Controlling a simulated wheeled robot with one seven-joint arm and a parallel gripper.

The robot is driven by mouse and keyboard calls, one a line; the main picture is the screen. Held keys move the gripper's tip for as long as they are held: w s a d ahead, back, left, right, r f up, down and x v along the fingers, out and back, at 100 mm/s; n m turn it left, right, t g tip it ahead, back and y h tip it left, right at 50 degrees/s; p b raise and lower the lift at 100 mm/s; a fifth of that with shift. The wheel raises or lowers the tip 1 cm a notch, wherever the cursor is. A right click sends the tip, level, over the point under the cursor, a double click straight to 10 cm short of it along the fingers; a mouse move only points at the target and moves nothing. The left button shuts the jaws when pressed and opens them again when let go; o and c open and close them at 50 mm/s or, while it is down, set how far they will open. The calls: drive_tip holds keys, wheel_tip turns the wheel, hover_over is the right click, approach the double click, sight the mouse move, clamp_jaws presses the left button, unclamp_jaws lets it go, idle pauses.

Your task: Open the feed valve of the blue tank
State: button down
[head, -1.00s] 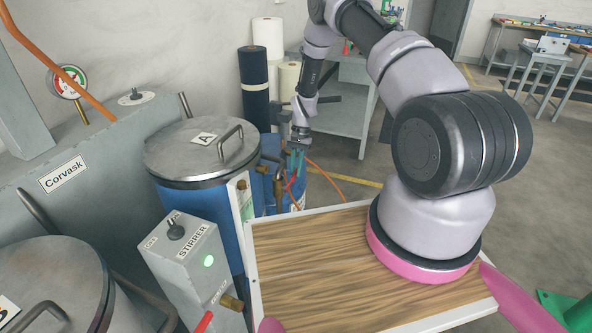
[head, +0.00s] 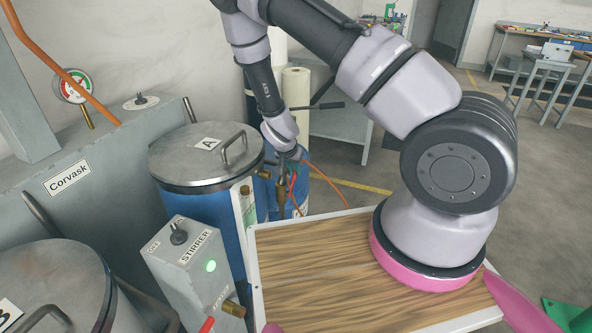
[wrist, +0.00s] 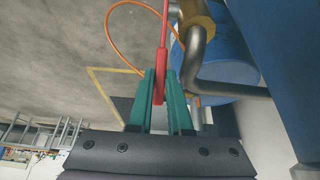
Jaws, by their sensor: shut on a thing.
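The blue tank (head: 231,222) has a grey lid marked A and stands left of centre in the head view. A red valve lever (wrist: 162,60) shows in the wrist view, beside a brass fitting (wrist: 196,18) on a grey pipe. My gripper (wrist: 160,88) has its green fingers shut on the lower part of the red lever. In the head view my gripper (head: 287,188) is right of the tank, low beside its brass fittings, and my wrist partly hides the valve. How far the lever is turned is hard to tell.
A grey stirrer box (head: 190,262) with a lit green lamp stands in front of the tank. A second lidded tank (head: 55,285) is at the lower left. An orange hose (head: 328,182) curves behind my gripper. Open floor lies to the right.

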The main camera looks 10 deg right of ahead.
drive_tip(key=shift+s+a+r+t+h, duration=0.3)
drive_tip(key=shift+s+a+t+h, duration=0.3)
drive_tip(key=shift+t, duration=0.4)
drive_tip(key=shift+s, duration=0.15)
drive_tip(key=c, duration=0.8)
unclamp_jaws()
drive_tip(key=shift+c, duration=0.2)
drive_tip(key=shift+d, duration=0.1)
drive_tip(key=v, duration=1)
drive_tip(key=shift+s+r, duration=0.2)
drive_tip(key=shift+r, duration=0.1)
